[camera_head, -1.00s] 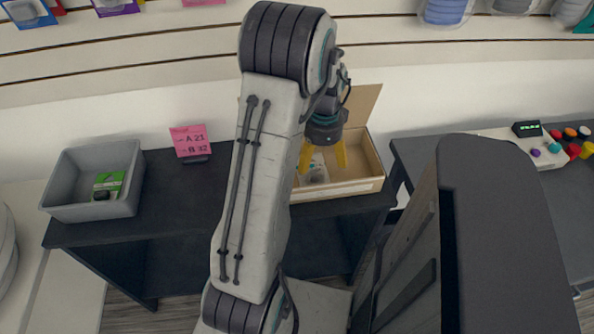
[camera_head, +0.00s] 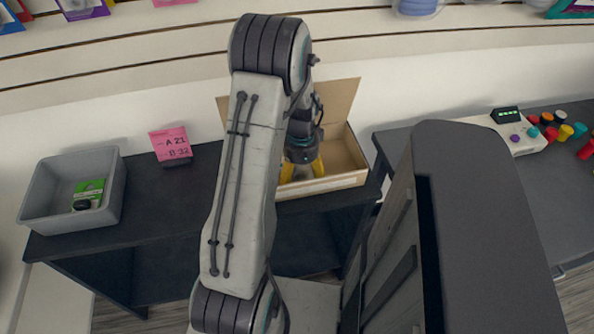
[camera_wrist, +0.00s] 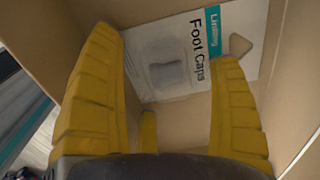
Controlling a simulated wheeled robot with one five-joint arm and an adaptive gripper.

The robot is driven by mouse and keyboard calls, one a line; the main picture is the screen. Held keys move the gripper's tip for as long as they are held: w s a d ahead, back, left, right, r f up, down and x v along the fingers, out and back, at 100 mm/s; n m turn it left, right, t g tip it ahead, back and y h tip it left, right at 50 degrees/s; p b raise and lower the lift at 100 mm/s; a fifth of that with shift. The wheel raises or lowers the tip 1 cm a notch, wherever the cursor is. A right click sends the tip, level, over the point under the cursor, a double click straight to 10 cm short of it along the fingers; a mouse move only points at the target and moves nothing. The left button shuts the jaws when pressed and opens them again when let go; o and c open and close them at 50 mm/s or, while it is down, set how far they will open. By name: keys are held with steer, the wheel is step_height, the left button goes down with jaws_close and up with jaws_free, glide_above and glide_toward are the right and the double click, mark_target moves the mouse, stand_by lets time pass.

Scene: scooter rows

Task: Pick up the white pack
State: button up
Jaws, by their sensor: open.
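The white pack (camera_wrist: 205,37), with a teal strip, "Foot Caps" lettering and a clear blister holding a grey piece, lies inside an open cardboard box (camera_head: 345,181). My gripper (camera_head: 302,171) reaches down into the box. In the wrist view my gripper (camera_wrist: 168,55) is open, its yellow fingers spread on the left and right with the pack seen between and beyond them. Nothing is held. I cannot tell whether the fingertips touch the pack. In the head view the pack is hidden by my gripper and arm.
The box sits on a dark table (camera_head: 170,210) against the wall. A grey bin (camera_head: 40,215) holding a green pack (camera_head: 88,190) is at left, beside a pink sign (camera_head: 171,143). A second table at right bears a button panel (camera_head: 520,138). Box walls closely flank the gripper.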

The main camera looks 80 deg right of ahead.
steer(key=c, duration=1.4)
steer(key=shift+r, duration=0.15)
steer(key=shift+c, duration=0.2)
steer(key=shift+s+a+r, duration=0.1)
steer(key=shift+a+r, duration=0.05)
steer(key=shift+r, duration=0.4)
step_height(320, 180, up, 6)
steer(key=shift+f, duration=0.1)
steer(key=s+a+b, duration=0.1)
steer(key=s+a, duration=0.2)
steer(key=a, duration=0.6)
steer(key=s+a+b, duration=0.1)
steer(key=s+a, duration=0.3)
steer(key=a, duration=0.5)
steer(key=shift+s, duration=0.3)
